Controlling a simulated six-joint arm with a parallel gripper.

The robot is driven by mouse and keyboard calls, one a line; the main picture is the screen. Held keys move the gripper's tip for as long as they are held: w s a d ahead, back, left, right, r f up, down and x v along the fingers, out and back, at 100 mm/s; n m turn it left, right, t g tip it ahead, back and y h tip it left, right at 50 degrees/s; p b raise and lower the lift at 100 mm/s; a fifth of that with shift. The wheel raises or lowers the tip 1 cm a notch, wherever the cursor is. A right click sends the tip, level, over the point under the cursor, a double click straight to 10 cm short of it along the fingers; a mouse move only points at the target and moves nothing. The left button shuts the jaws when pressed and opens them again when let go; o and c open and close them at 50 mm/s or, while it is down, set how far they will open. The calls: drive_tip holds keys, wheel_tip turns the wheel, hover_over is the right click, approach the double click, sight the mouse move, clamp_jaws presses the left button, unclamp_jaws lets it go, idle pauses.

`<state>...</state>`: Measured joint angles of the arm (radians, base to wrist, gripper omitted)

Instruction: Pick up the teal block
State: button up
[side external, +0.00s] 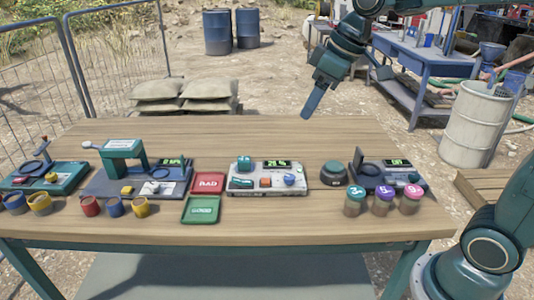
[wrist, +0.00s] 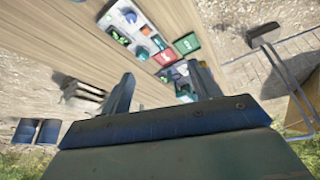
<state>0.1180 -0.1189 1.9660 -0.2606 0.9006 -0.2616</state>
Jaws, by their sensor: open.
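A small teal block (side external: 244,163) sits at the back left of a pale grey device (side external: 267,189) with a lit green display, near the middle of the table. My gripper (side external: 312,105) is in the air above the table's back edge, up and to the right of the block and well apart from it. In the wrist view my gripper (wrist: 163,84) has its two fingers spread with nothing held between them. The pale device (wrist: 122,22) shows beyond the fingers there, but its small parts are too blurred to single out the block surely.
A red pad (side external: 208,184) and a green pad (side external: 201,210) lie left of the device. A dark dome (side external: 333,173) stands right of it. Machines and coloured cups line both sides, including a teal press (side external: 122,148). The table's back strip (side external: 230,135) is clear.

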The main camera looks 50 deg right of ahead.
drive_tip(key=w+d+f+n+y, duration=0.1)
drive_tip(key=w+d+f+n, duration=0.1)
drive_tip(key=w+f, duration=0.4)
drive_tip(key=w+d+f+n+g+y, duration=0.1)
drive_tip(key=w+d+f+n, duration=0.2)
drive_tip(key=w, duration=1.2)
wheel_tip(320, 180, down, 4)
drive_tip(key=shift+d+r, duration=0.1)
drive_tip(key=shift+d, duration=0.15)
hover_over(244, 159)
drive_tip(key=s+d, duration=0.1)
drive_tip(key=d, duration=0.1)
drive_tip(key=f, duration=0.8)
drive_tip(key=shift+s+a, duration=0.1)
drive_tip(key=shift+s, duration=0.1)
drive_tip(key=shift+x, duration=2.6)
drive_tip(key=shift+s, duration=0.2)
drive_tip(key=shift+c, duration=0.2)
